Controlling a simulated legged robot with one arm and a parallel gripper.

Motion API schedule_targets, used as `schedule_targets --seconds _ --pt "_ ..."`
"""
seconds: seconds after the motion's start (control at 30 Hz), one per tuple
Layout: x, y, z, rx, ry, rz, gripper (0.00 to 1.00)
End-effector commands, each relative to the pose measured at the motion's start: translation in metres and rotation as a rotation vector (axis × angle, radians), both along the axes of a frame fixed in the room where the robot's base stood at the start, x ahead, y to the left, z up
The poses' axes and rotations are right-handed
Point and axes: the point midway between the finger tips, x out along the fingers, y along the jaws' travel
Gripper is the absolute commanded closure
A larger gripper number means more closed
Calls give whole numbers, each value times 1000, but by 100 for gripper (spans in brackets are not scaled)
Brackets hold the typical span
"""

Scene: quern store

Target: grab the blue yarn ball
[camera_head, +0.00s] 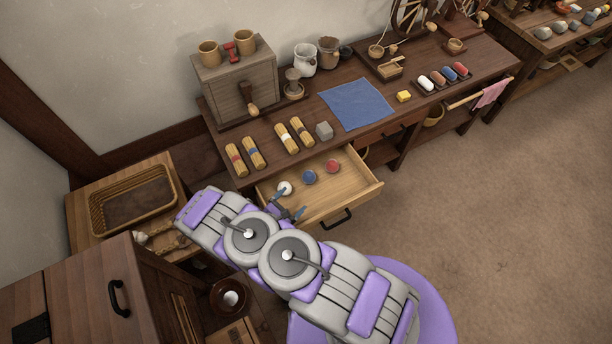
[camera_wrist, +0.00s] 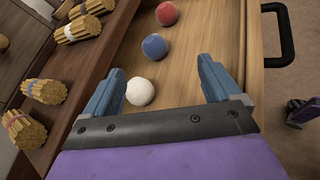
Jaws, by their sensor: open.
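The blue yarn ball (camera_head: 309,177) lies in the open drawer (camera_head: 350,190), between a white ball (camera_head: 285,188) and a red ball (camera_head: 333,166). In the wrist view the blue ball (camera_wrist: 154,46) is ahead of my gripper, beyond the fingertips and apart from them. The white ball (camera_wrist: 140,91) is nearer and shows between the fingers, close to the left one. The red ball (camera_wrist: 166,13) is farthest. My gripper (camera_wrist: 160,80) is open with blue fingers and holds nothing. In the head view my gripper (camera_head: 288,203) is at the drawer's left end, partly hidden by my arm.
The drawer has a dark front handle (camera_head: 337,219). A wicker basket (camera_head: 175,195) is at left. The floor at right is clear.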

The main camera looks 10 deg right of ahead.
Motion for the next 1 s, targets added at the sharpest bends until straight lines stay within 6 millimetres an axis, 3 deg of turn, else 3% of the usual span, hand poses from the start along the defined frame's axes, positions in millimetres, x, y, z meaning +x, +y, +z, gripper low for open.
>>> schedule_targets --seconds 0.1,0.23,0.8,1.0 --pt "1 20 -5 3 19 83 9" --pt "8 22 -11 2 24 104 9" --pt "77 -35 -46 0 18 100 9" --pt "89 -43 -51 -3 22 102 9"
